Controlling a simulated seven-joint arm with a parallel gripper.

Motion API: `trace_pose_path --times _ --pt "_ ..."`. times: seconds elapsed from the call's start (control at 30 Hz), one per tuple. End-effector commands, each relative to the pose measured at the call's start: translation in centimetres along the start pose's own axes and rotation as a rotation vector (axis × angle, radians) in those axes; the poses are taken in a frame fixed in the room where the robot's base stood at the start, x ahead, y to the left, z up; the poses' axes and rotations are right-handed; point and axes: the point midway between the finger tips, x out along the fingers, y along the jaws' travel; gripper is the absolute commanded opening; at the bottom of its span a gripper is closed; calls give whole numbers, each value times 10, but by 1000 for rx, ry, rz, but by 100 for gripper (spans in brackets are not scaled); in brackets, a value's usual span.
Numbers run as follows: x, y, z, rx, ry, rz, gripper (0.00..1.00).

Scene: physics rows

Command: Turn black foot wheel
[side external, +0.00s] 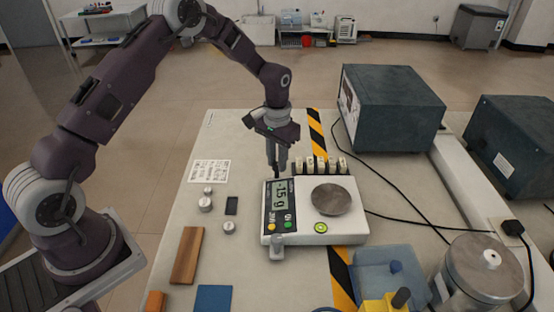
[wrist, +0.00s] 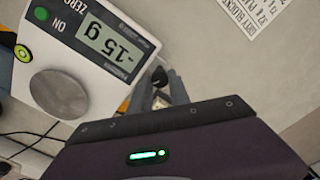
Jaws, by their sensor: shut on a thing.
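A white balance (side external: 300,232) stands on the bench, with a round steel pan (side external: 331,199) and a display that reads about -15 g. The balance also shows in the wrist view (wrist: 70,22). My gripper (side external: 277,172) points down at the balance's far left corner. In the wrist view my gripper (wrist: 165,90) is shut on a small black foot wheel (wrist: 159,76) that sticks out at this corner. The fingers partly hide the wheel. In the side view the wheel cannot be made out clearly.
Several small blocks (side external: 320,165) stand in a row right behind the balance, close to my gripper. A grey metal piece (side external: 277,246) is at the balance's near left corner. Metal weights (side external: 205,204) and a wooden block (side external: 187,255) lie to the left. A dark instrument box (side external: 395,110) stands at back right.

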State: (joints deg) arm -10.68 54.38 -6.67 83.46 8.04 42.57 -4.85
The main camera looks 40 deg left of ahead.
Motion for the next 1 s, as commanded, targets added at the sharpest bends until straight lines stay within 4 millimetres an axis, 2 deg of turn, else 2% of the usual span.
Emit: trace_pose_path --times 0.4,0.97,1.0 --pt "-1 0 0 183 -1 0 0" --pt "-1 0 1 209 -2 0 0" --pt "0 0 1 209 -3 0 31"
